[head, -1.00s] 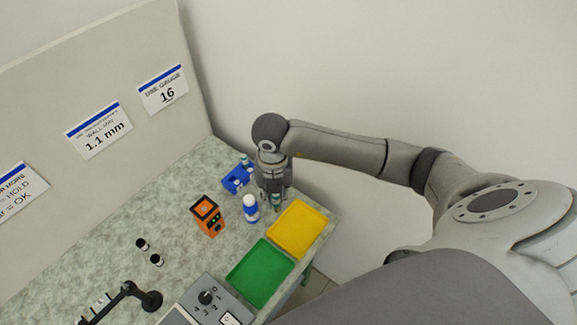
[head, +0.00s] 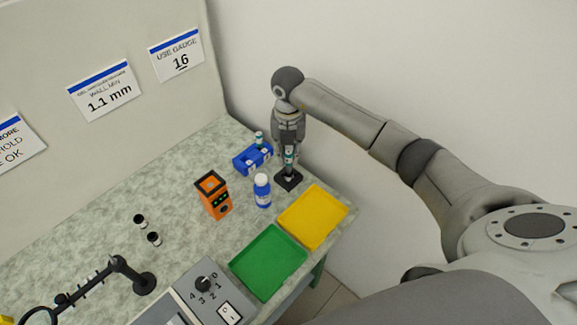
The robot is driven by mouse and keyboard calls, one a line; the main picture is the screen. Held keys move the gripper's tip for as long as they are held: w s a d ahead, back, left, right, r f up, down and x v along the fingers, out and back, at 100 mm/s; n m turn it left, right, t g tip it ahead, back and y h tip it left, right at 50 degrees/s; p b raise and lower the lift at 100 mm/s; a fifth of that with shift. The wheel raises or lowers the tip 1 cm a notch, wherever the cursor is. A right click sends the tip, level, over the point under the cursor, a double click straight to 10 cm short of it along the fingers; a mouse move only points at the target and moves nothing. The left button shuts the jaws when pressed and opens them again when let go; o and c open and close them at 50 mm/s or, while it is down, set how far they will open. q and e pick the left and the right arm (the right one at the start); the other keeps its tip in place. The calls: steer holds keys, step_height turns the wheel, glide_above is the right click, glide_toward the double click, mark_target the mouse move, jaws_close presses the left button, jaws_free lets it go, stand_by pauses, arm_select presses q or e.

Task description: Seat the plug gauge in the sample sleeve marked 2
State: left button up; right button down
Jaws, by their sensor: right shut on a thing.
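My right gripper (head: 289,147) is shut on a slim upright piece with a teal and white band, apparently the plug gauge (head: 289,157). It is above a small black square base (head: 288,181); I cannot tell whether its lower end touches the base. Two short dark-and-white sleeves (head: 140,221) (head: 154,239) stand upright on the left of the table; their marks are too small to read. My left gripper is not in view.
A blue rack (head: 240,162) holding a teal-topped piece (head: 259,138) is left of the gripper. A blue bottle (head: 262,192), an orange device (head: 215,200), a yellow tray (head: 330,205), a green tray (head: 255,290) and a grey dial box (head: 185,297) are nearby. The back-left table is clear.

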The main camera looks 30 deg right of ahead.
mark_target(288, 161)
steer(key=shift+w+d+f+b, duration=0.1)
steer(key=shift+w+f+b, duration=0.15)
steer(key=shift+f+b, duration=0.1)
steer(key=f+b, duration=0.2)
steer(key=f, duration=0.1)
steer(key=shift+w+f+b, duration=0.2)
steer(key=shift+f+b, duration=0.05)
steer(key=shift+b, duration=0.15)
steer(key=shift+d, duration=0.1)
steer(key=shift+r, duration=0.1)
steer(key=shift+f, duration=0.25)
steer(key=c, duration=1.3)
jaws_free()
steer(key=shift+f, duration=0.1)
steer(key=shift+c, duration=0.2)
